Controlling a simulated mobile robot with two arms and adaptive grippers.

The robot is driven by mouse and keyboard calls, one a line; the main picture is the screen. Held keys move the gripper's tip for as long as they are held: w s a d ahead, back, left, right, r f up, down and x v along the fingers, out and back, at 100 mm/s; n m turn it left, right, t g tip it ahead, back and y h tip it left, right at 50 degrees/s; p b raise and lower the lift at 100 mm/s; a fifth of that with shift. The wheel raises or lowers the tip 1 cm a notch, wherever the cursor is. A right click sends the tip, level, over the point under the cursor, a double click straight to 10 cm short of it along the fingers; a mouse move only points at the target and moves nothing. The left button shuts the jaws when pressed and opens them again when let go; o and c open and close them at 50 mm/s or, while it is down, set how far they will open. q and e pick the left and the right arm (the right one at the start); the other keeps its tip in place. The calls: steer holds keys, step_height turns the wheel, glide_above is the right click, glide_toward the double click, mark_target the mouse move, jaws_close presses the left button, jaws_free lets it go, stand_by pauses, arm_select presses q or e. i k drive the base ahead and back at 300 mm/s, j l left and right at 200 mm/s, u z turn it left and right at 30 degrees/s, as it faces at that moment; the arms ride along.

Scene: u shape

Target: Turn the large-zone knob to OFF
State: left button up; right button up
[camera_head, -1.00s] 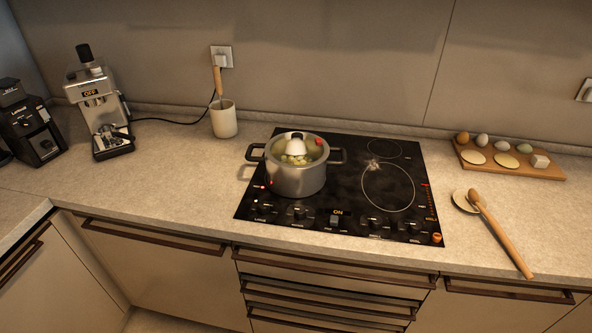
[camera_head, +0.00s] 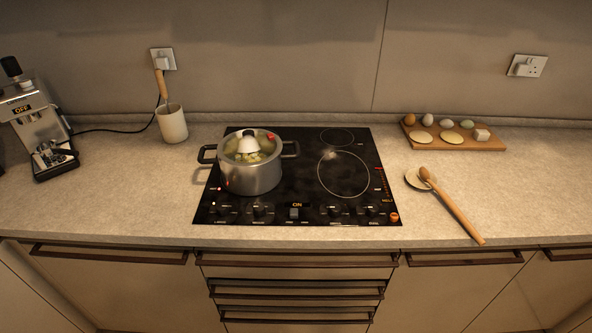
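The black cooktop (camera_head: 300,178) is set in the counter, with a row of knobs along its front edge. The leftmost knob (camera_head: 224,210) has a label below it that looks like "LARGE", though the print is very small. Its exact setting is too small to read. A second knob (camera_head: 262,211) is to its right. A switch (camera_head: 294,213) in the middle has an "ON" label above it. Two more knobs (camera_head: 336,210) are on the right. A steel pot (camera_head: 252,178) with food and a white item in it stands on the left side. Neither gripper is in view.
A wooden spoon (camera_head: 455,208) lies on a small rest right of the cooktop. A board (camera_head: 455,138) with eggs and discs is behind it. A utensil crock (camera_head: 172,124) and a coffee machine (camera_head: 36,128) marked "OFF" stand left. The counter directly before the cooktop is a narrow clear strip.

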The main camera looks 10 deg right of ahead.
mark_target(222, 209)
steer(key=i+j+z, duration=0.3)
steer(key=j+z, duration=0.3)
steer(key=i+j+z, duration=0.1)
steer(key=j+z, duration=0.2)
steer(key=j, duration=0.25)
